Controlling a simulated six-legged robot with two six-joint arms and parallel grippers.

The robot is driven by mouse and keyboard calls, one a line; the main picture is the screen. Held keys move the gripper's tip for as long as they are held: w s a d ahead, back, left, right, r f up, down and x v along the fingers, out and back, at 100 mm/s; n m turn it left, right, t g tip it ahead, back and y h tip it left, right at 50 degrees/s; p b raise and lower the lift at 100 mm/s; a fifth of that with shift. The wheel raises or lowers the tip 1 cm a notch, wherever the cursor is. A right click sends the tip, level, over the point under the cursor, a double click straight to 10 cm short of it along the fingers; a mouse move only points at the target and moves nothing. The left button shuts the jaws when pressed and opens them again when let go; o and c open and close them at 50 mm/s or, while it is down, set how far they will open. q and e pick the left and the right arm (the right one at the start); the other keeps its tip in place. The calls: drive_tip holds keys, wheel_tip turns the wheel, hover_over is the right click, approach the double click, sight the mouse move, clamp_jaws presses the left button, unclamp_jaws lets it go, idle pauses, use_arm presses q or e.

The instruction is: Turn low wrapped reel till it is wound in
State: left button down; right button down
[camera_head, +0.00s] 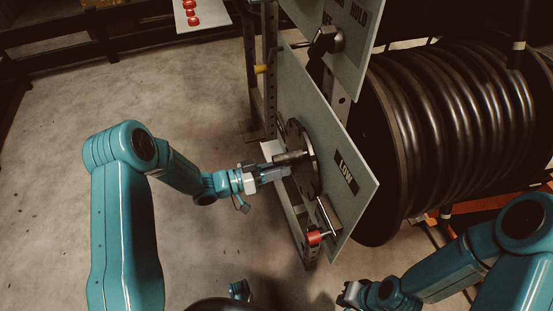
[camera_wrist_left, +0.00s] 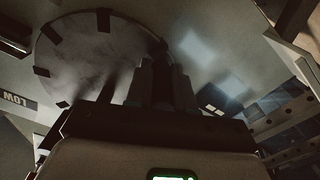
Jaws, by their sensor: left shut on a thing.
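The low wrapped reel is a grey disc (camera_head: 308,165) with dark patches around its rim, on the panel marked LOW (camera_head: 346,172). In the left wrist view the disc (camera_wrist_left: 95,55) fills the upper left. A dark cylindrical handle (camera_head: 292,157) sticks out from its face. My left gripper (camera_head: 284,172) is at this handle, shut on it; the fingers hide part of the grip. In the left wrist view the fingers (camera_wrist_left: 160,85) are dark against the disc's edge. My right gripper (camera_head: 352,294) is low in the head view, away from the panel, its jaws unclear.
A large drum of black hose (camera_head: 455,125) stands behind the panels at right. A red-knobbed lever (camera_head: 315,237) juts from the low panel's bottom corner. An upper panel marked HOLD (camera_head: 350,30) carries another dark handle (camera_head: 322,42). The floor at left is clear.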

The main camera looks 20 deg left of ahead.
sight(304, 192)
use_arm(q)
drive_tip(key=s+n, duration=0.1)
drive_tip(key=n, duration=0.1)
drive_tip(key=s+d+f+n+p, duration=0.1)
drive_tip(key=shift+s+d+n, duration=0.25)
drive_tip(key=shift+d+n, duration=0.05)
drive_tip(key=shift+n, duration=0.1)
drive_tip(key=n, duration=0.1)
drive_tip(key=s+d+n, duration=0.1)
drive_tip(key=shift+s+n+p, duration=0.3)
drive_tip(key=shift+p, duration=0.1)
drive_tip(key=n, duration=0.1)
drive_tip(key=s+d+n+p, duration=0.1)
drive_tip(key=shift+s+d+r+n, duration=0.1)
drive_tip(key=shift+s+r+n, duration=0.2)
drive_tip(key=shift+n, duration=0.1)
drive_tip(key=shift+s+d+r+n+p, duration=0.35)
drive_tip(key=shift+s+n+p, duration=0.2)
drive_tip(key=shift+n, duration=0.45)
drive_tip(key=shift+s+d+r+n+p, duration=0.3)
drive_tip(key=shift+s+n+p, duration=0.2)
drive_tip(key=shift+n, duration=0.5)
drive_tip(key=c, duration=1)
unclamp_jaws()
